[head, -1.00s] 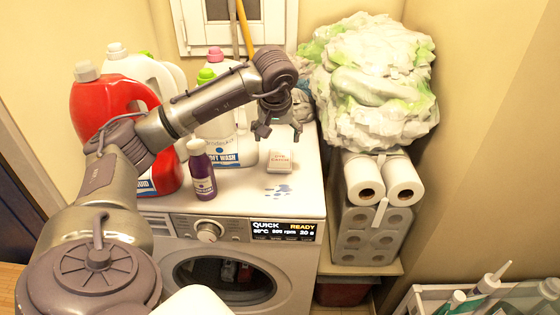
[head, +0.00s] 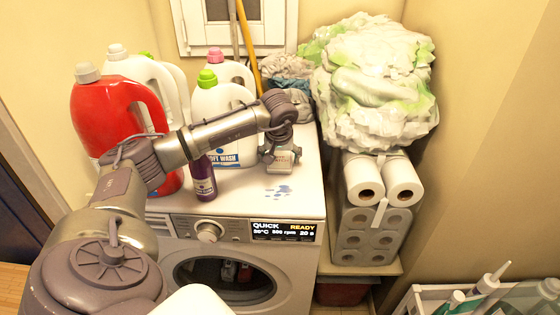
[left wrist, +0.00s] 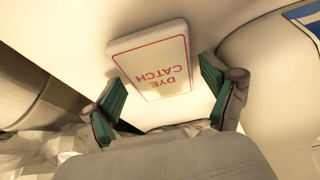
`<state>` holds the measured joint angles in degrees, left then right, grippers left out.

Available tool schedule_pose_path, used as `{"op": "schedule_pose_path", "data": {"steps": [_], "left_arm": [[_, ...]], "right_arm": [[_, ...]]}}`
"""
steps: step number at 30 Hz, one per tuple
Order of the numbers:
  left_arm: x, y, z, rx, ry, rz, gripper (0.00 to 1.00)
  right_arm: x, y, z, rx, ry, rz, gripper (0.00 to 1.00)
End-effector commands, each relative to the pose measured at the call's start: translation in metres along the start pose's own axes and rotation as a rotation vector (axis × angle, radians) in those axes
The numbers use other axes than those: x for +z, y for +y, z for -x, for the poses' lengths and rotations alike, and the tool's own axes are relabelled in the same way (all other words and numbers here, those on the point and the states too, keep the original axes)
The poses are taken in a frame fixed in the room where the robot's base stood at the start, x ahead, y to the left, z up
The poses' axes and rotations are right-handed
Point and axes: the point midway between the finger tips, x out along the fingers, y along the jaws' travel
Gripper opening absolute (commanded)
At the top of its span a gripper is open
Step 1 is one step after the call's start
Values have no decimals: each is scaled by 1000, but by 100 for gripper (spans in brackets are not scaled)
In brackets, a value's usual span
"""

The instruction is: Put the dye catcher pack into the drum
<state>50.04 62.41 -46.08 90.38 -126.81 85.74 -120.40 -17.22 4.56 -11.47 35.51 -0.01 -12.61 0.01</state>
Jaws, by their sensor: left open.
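The dye catcher pack (head: 282,166) is a small white box on top of the washer (head: 240,199), partly hidden by my gripper in the head view. In the left wrist view the pack (left wrist: 152,62) shows its red border and the words DYE CATCH, between and beyond my fingers. My left gripper (head: 281,157) is open and just over the pack; its green-padded fingers (left wrist: 165,98) stand to either side of the box's near end. I cannot tell if they touch it. The drum (head: 230,274) is behind the round door at the washer's front. My right gripper is not in view.
A purple bottle (head: 203,180), a red jug (head: 112,120) and white bottles (head: 222,104) crowd the washer's left side. A grey cloth (head: 288,68) lies behind. Paper rolls (head: 364,181) and a large wrapped bundle (head: 372,80) stand right.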

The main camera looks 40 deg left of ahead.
Motion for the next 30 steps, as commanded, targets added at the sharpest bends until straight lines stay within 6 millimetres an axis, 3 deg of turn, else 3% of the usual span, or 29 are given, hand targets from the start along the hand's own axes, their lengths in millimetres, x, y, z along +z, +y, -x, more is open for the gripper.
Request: {"op": "schedule_pose_path", "data": {"steps": [2,7,20,29,30], "left_arm": [[0,0,0,0,0,0,85],[0,0,1,0,0,0,59],[-2,0,4,1,2,1,58],[-18,1,41,4,6,2,58],[-14,10,46,7,3,-4,58]], "right_arm": [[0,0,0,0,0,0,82],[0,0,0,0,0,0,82],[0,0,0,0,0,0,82],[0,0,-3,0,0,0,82],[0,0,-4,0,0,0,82]]}}
